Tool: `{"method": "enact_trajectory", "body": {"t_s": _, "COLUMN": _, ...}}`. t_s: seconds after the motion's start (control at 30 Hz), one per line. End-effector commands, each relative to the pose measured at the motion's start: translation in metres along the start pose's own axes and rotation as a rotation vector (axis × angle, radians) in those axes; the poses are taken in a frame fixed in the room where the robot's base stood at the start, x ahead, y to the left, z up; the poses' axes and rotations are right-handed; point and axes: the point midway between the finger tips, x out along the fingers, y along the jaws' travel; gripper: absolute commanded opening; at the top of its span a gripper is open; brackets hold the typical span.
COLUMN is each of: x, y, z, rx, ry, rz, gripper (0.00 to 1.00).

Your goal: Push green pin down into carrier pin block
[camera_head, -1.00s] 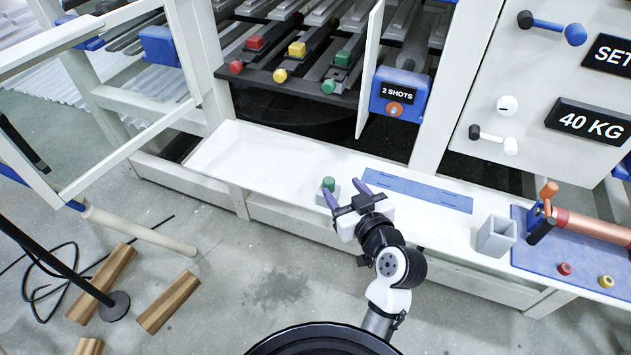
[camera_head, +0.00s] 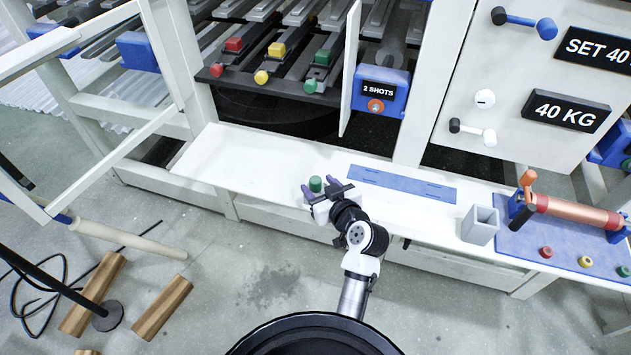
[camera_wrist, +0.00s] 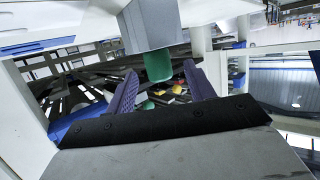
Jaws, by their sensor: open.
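In the wrist view, which looks upside down, the pin (camera_wrist: 158,67) protrudes from the grey carrier pin block (camera_wrist: 151,22). My gripper (camera_head: 321,187) is open at the pin, its purple fingers around it in the head view. In the wrist view my gripper (camera_wrist: 160,72) has a finger on each side of the pin, with visible gaps. The block is mostly hidden behind my gripper in the head view. How deep the pin sits is unclear.
A blue strip (camera_head: 402,184) lies on the bench (camera_head: 240,172) to the right. Beyond it stand a grey square holder (camera_head: 480,225) and a blue mat (camera_head: 530,240) with a copper roller (camera_head: 575,210). The bench left of my gripper is clear.

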Motion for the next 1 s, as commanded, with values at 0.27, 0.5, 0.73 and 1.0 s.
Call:
{"method": "enact_trajectory", "body": {"t_s": 0.27, "x": 0.028, "y": 0.0, "z": -0.001, "rx": 0.001, "ry": -0.001, "rz": -0.001, "gripper": 0.54}}
{"method": "enact_trajectory", "body": {"t_s": 0.5, "x": 0.028, "y": 0.0, "z": -0.001, "rx": 0.0, "ry": 0.0, "rz": 0.0, "gripper": 0.48}}
{"method": "enact_trajectory", "body": {"t_s": 0.73, "x": 0.028, "y": 0.0, "z": -0.001, "rx": 0.0, "ry": 0.0, "rz": 0.0, "gripper": 0.18}}
{"method": "enact_trajectory", "body": {"t_s": 1.0, "x": 0.028, "y": 0.001, "z": -0.001, "rx": 0.0, "ry": 0.0, "rz": 0.0, "gripper": 0.05}}
